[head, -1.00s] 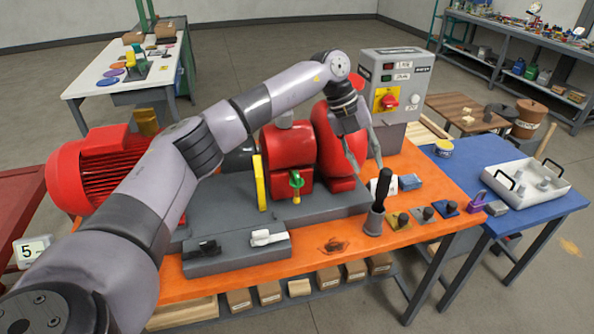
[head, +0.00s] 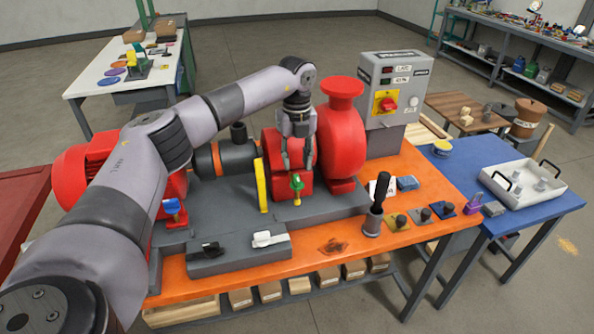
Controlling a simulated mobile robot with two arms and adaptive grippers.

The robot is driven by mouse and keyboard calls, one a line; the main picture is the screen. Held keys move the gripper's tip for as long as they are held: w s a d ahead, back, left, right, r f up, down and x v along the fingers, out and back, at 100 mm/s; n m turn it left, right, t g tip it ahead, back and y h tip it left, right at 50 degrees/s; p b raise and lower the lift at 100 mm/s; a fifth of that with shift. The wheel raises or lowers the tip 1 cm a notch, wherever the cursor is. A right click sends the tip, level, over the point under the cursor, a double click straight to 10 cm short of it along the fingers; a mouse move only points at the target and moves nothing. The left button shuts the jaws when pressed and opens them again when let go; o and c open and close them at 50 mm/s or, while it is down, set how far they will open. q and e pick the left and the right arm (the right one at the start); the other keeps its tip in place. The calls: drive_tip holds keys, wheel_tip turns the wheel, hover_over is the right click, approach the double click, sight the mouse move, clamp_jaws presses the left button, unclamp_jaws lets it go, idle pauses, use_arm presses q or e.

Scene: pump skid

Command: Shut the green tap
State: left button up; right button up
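The green tap (head: 297,184) is small and sits low on the front of the red pump block, on a small yellow fitting above the grey base plate. My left gripper (head: 297,167) points down just above the tap, in front of the red block. Its two fingers are spread apart with nothing seen between them. I cannot tell whether a fingertip touches the tap. My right gripper is not in view.
A yellow upright guard (head: 261,185) stands just left of the tap. The red pump volute (head: 341,140) is to the right. A black-handled lever (head: 377,200) stands at front right. Black and white handles (head: 270,239) lie on the grey front block. A control box (head: 396,88) stands behind.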

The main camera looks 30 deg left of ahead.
sight(297, 177)
use_arm(q)
drive_tip(key=shift+f+p, duration=0.55)
drive_tip(key=shift+f, duration=2.25)
drive_tip(key=shift+c, duration=0.4)
clamp_jaws()
